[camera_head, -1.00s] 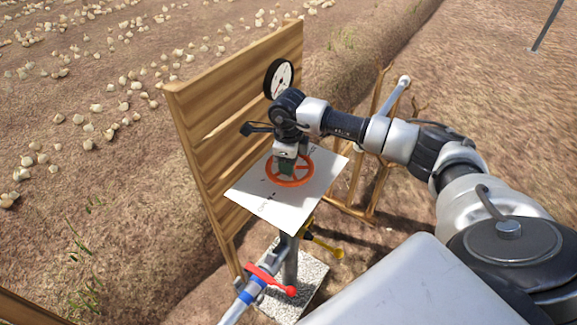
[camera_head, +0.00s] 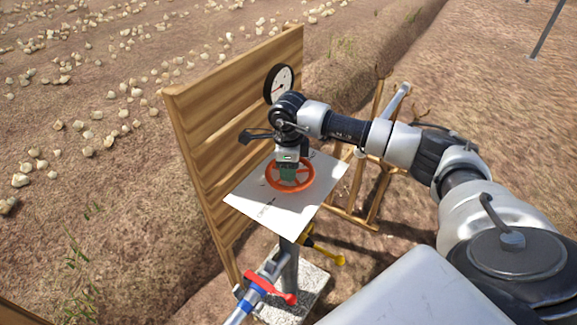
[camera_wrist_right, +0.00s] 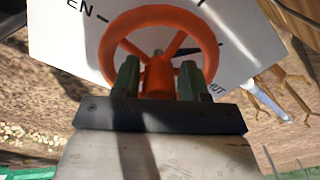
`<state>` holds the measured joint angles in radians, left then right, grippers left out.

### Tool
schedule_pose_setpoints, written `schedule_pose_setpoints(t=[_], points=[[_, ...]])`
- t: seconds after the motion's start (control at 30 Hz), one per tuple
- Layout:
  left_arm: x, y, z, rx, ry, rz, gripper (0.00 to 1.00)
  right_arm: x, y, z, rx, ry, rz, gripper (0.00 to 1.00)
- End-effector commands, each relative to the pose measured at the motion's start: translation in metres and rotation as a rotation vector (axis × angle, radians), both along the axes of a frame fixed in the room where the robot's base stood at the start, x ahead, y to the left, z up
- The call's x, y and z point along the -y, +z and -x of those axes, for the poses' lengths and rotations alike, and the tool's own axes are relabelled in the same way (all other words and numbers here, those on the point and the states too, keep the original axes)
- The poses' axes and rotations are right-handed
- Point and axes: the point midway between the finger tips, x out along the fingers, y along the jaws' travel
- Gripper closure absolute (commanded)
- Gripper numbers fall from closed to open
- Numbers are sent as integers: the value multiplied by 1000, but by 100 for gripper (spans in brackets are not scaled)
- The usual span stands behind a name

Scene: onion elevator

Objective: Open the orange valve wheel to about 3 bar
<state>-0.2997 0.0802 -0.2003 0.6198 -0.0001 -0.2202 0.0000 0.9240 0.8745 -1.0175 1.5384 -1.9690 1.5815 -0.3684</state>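The orange valve wheel (camera_head: 311,184) lies flat above a white plate (camera_head: 262,204) with dark lettering and tick marks. My right gripper (camera_head: 288,173) is over the wheel, pointing down. The orange rim also shows in the right wrist view (camera_wrist_right: 150,14). A round white gauge (camera_head: 280,83) with a dark rim sits on the wooden board; its reading is too small to tell. My left gripper is not in view.
The wooden board (camera_head: 215,125) stands left of the plate. Below are a red-handled valve (camera_head: 270,289), a yellow handle (camera_head: 325,252) and a pale base block (camera_head: 300,295). A wooden frame (camera_head: 372,195) stands behind my right arm. Onions lie on the soil at left.

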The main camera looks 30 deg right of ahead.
Motion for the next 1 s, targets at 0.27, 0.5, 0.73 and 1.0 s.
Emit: schedule_pose_setpoints(t=[0.27, 0.5, 0.73, 1.0], points=[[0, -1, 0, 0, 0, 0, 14, 0, 1, 0, -1, 0, 0, 56], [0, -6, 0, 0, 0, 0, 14, 0, 36, -1, 4, 1, -1, 56], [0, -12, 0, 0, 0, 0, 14, 0, 82, 0, 4, 1, 0, 56], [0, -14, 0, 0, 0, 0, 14, 0, 106, 0, -1, 0, 0, 56]])
